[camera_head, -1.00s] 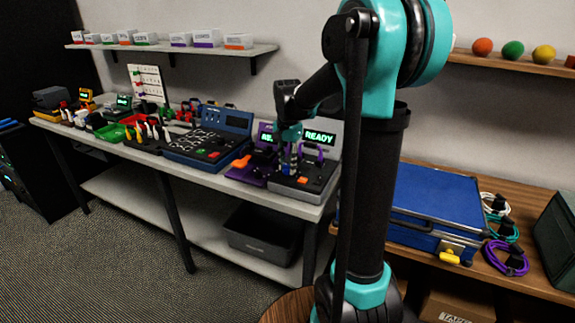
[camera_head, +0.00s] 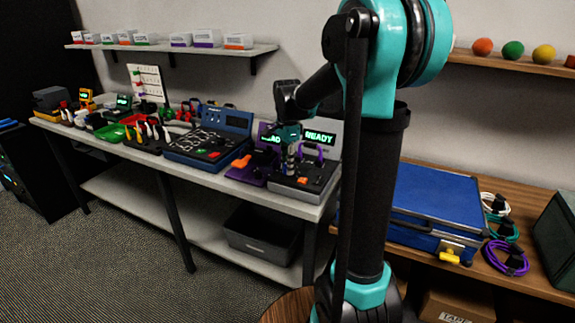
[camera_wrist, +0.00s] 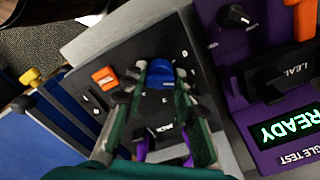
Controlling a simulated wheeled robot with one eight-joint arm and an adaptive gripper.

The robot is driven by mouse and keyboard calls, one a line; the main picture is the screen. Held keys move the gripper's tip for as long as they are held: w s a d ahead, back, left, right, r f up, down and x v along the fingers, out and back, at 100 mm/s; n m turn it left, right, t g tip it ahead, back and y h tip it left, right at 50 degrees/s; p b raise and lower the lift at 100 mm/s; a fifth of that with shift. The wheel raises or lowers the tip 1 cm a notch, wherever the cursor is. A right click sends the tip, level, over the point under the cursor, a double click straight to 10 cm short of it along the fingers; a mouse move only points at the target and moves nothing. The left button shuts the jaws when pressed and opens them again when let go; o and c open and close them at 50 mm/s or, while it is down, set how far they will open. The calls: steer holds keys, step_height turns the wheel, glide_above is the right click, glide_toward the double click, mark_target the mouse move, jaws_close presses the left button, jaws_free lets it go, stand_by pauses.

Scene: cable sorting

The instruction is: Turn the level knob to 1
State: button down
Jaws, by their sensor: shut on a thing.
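A grey tester (camera_head: 311,186) with a lit READY screen stands at the right end of the long bench. In the wrist view its dark panel (camera_wrist: 103,58) carries a blue knob (camera_wrist: 160,72) with small white marks around it. The marks are too small to read surely. My gripper (camera_wrist: 163,75) points down at the panel, its green fingers shut on the blue knob from both sides. In the head view my gripper (camera_head: 291,168) is over the tester and hides the knob. The knob's pointer direction cannot be told.
A purple tester (camera_wrist: 240,60) with a black knob and its own READY screen stands close beside the grey one. An orange switch (camera_wrist: 104,78) sits on the grey panel near my fingers. A blue case (camera_head: 437,195) is to the right.

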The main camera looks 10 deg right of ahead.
stand_by(0.3)
steer(key=c, duration=1.2)
jaws_free()
steer(key=shift+r, duration=0.1)
step_height(320, 180, up, 12)
steer(key=shift+f, duration=0.1)
steer(key=shift+s, duration=0.1)
